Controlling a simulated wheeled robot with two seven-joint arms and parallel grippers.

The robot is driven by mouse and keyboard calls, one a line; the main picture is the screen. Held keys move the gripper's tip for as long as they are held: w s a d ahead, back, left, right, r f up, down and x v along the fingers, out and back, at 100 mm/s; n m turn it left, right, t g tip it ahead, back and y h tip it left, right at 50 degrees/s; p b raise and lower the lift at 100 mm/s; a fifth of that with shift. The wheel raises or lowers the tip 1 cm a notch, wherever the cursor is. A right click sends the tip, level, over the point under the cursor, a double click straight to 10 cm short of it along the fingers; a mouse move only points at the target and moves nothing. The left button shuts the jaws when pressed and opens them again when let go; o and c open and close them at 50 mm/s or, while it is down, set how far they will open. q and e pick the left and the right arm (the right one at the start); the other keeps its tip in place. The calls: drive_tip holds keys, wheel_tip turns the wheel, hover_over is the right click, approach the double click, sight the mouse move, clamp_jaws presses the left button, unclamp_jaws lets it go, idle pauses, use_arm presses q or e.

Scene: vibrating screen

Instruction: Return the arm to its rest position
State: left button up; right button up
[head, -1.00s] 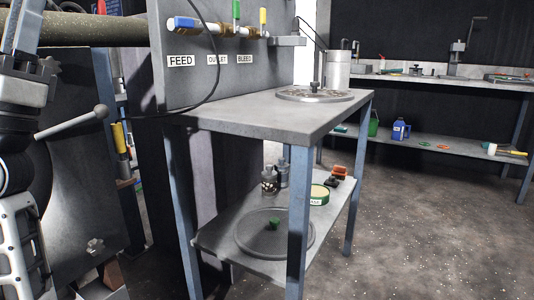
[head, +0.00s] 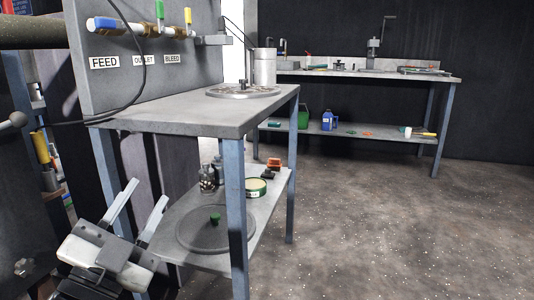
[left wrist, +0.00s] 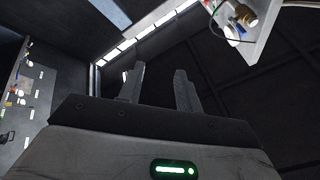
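My left gripper (head: 138,207) shows at the lower left of the head view, pointing up, with its two fingers apart and nothing between them. It is in front of the left legs of the grey workbench (head: 200,120), and I cannot tell how near it is to them. In the left wrist view the two fingers (left wrist: 159,88) stand apart with only the dark ceiling and a light strip beyond. My right gripper is not in view.
A second bench (head: 360,72) stands at the back. The floor (head: 380,220) at right is clear.

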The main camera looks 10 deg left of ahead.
use_arm(q)
drive_tip(key=s+d+f+n+g+h, duration=0.3)
drive_tip(key=s+d+f+n+g, duration=0.1)
drive_tip(key=d+f, duration=0.25)
drive_tip(key=s+d+f+n+g+h, duration=0.35)
drive_tip(key=d+f+n, duration=0.2)
drive_tip(key=d, duration=0.25)
drive_tip(key=s+a+r+g+y+p, duration=0.4)
drive_tip(key=a+r+g+y+p, duration=0.1)
drive_tip(key=p, duration=2.6)
wheel_tip(320, 180, up, 2)
drive_tip(key=shift+s+a+r+m+y+p, duration=0.1)
drive_tip(key=shift+s+a+m+y+p, duration=0.2)
drive_tip(key=shift+y, duration=0.55)
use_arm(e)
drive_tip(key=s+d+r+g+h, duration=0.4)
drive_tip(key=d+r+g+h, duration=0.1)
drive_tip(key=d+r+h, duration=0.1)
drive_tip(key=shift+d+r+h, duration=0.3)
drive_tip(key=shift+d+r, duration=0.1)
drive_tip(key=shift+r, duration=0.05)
use_arm(q)
drive_tip(key=shift+w, duration=0.1)
idle(0.4)
